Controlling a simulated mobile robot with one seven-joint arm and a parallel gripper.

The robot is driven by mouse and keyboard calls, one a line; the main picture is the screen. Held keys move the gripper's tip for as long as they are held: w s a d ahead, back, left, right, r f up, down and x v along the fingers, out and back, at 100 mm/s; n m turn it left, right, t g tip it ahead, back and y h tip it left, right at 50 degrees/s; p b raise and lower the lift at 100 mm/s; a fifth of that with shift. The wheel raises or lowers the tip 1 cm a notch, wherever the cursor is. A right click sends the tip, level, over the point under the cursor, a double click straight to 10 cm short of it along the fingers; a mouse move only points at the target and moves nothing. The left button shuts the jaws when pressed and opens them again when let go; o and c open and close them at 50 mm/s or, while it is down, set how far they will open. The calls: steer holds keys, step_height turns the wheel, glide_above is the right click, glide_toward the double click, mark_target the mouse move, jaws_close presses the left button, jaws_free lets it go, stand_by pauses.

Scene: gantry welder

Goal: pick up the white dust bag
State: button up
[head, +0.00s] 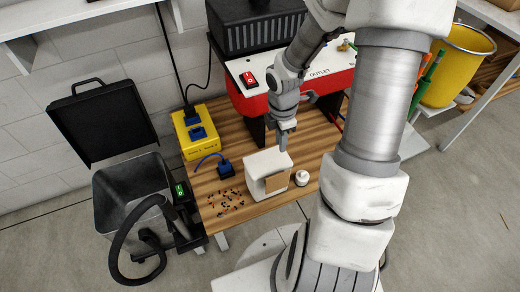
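The white dust bag (256,167) looks like a boxy white block with a tan panel on its front side. It stands upright on the wooden table (236,124). My gripper (284,145) points down at the bag's upper right back edge, with its tip at or just behind that edge. The picture does not show whether it touches the bag. The fingers are small and seen edge-on, so their opening is unclear.
A small white round item (302,178) stands right of the bag. Dark crumbs (226,202) lie front left. A blue plug (225,169) and yellow box (199,130) are left. A red-and-white machine (262,92) stands behind. An open grey bin (128,190) is left of the table.

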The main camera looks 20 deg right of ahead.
steer(key=f, duration=0.2)
steer(key=b, duration=0.6)
glide_above(278, 176)
step_height(278, 176, down, 11)
steer(key=shift+n+y, duration=0.3)
steer(key=shift+n, duration=0.1)
steer(key=shift+w+d+f+b, duration=0.1)
steer(key=shift+f+b, duration=0.45)
steer(key=shift+f, duration=0.95)
steer(key=shift+d+f+b, duration=0.1)
steer(key=shift+f+b, duration=0.45)
steer(key=shift+f, duration=0.9)
steer(key=shift+a+f, duration=0.1)
steer(key=shift+f, duration=0.1)
jaws_close()
